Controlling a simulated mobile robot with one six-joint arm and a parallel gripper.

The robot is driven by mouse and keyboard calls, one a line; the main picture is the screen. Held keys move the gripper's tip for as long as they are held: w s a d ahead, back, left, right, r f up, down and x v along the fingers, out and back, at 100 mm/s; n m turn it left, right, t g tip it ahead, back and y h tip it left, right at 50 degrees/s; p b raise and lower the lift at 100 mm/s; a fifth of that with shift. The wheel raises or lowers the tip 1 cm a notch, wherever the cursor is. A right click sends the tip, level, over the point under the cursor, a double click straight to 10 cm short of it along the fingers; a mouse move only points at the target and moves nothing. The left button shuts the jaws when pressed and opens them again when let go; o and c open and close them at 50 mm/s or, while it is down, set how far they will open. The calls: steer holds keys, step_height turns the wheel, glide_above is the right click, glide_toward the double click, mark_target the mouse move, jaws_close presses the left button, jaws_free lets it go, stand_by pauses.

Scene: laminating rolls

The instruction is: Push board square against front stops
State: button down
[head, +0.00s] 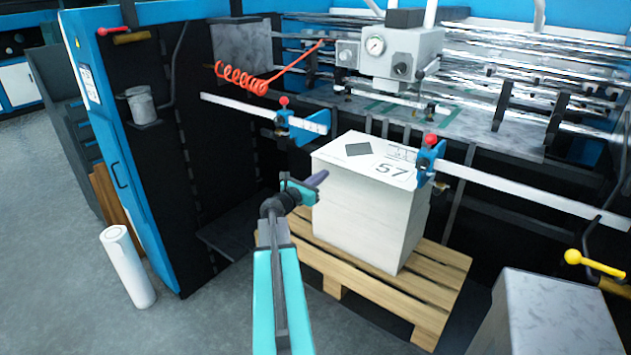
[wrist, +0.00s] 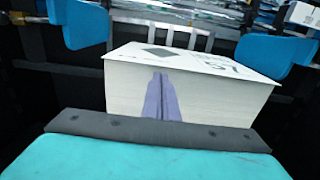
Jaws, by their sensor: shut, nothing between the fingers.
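The top board (head: 350,140), white with a dark square and a printed 57, lies on a tall white stack (head: 352,210). It also shows in the wrist view (wrist: 205,61). Grey upright stops (head: 386,128) stand behind the stack's far edge; the wrist view shows them too (wrist: 172,38). Whether the board touches them I cannot tell. My gripper (head: 322,177) is shut and empty, at the near left side of the stack. Its purple fingers (wrist: 161,98) point toward the stack's near face in the wrist view; contact is unclear.
Blue guides with red knobs flank the stack at left (head: 310,123) and right (head: 428,160), on a ruled bar (head: 525,195). The stack stands on a wooden pallet (head: 430,283). A grey metal box (head: 550,315) is front right; a white roll (head: 128,266) stands left.

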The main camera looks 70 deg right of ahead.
mark_target(339, 164)
steer(key=shift+x, duration=3)
steer(key=shift+x, duration=0.75)
steer(key=shift+a, duration=0.1)
steer(key=v, duration=0.7)
steer(key=shift+b, duration=0.35)
